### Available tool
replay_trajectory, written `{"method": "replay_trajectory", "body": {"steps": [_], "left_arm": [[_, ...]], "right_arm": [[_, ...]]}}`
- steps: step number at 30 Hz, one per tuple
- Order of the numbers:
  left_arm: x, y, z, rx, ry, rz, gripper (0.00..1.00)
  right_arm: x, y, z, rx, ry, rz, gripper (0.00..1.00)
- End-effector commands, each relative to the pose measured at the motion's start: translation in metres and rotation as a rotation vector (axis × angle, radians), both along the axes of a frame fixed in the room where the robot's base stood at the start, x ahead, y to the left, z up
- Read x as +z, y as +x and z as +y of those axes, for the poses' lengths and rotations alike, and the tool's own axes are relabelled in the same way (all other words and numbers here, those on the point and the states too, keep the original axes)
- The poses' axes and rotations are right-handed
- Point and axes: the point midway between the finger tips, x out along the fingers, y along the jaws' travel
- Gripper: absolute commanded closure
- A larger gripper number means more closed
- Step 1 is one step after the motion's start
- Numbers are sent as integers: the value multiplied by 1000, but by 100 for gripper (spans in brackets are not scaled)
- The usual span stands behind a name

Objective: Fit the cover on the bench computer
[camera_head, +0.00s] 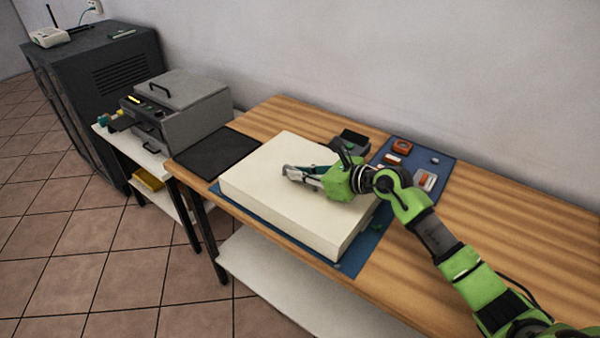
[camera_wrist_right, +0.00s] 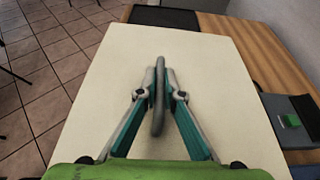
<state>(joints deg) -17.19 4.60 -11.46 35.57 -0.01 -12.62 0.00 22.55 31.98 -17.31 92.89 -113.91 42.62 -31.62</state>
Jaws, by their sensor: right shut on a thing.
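The cover (camera_head: 275,203) is a large cream box-shaped shell over a blue mat (camera_head: 350,262) on the wooden bench. My right gripper (camera_head: 291,173) reaches over its top from the right. In the right wrist view, my right gripper (camera_wrist_right: 160,88) is shut on the grey bar handle (camera_wrist_right: 159,113) in the middle of the cover's top (camera_wrist_right: 225,85). The bench computer is not visible; whatever is under the cover is hidden. I cannot tell whether the cover rests on something or hangs slightly above it. My left gripper is not in view.
A black mat (camera_head: 212,153) lies left of the cover. A dark tray (camera_head: 353,141) stands behind it. A blue mat (camera_head: 436,157) with small parts lies at the back right. A grey machine (camera_head: 190,115) stands on a side table. The right bench surface is clear.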

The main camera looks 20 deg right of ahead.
Motion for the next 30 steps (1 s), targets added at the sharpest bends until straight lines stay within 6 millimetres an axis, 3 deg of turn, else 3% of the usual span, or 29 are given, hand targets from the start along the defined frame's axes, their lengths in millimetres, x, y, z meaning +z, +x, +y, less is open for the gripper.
{"method": "replay_trajectory", "body": {"steps": [8,9,10,11,23,30], "left_arm": [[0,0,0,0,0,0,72],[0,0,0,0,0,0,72],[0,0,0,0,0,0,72],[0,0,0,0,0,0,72],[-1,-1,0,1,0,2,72],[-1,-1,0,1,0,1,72]], "right_arm": [[-1,0,0,-1,0,3,100],[-1,0,0,-1,0,3,82],[-1,0,0,-1,0,3,74],[-1,0,0,-1,0,3,73],[-1,-4,-4,0,-3,5,73],[14,-35,-29,-2,-6,4,73]]}}
